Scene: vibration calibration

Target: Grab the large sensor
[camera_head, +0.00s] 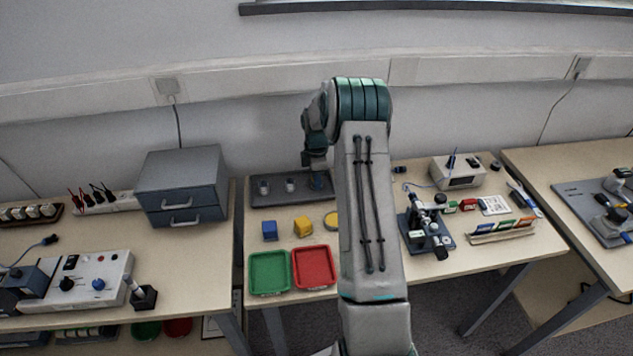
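A dark grey tray (277,201) stands at the back of the middle table. Two small grey cylindrical pieces, a left one (263,187) and a middle one (290,185), stand upright on it, apart from each other. They look like sensors and are too small to compare closely in size. My gripper (317,178) points down over the right part of the tray, to the right of the middle piece. Something bluish shows at its tip, and I cannot tell whether it is a sensor or part of my gripper. The fingers are too small to read.
A blue block (270,230), a yellow block (303,226) and a yellow disc (331,220) lie in front of the tray. Green (254,272) and red (327,268) bins stand at the front edge. A microscope-like device (428,232) is right of my arm; a drawer cabinet (181,184) is left.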

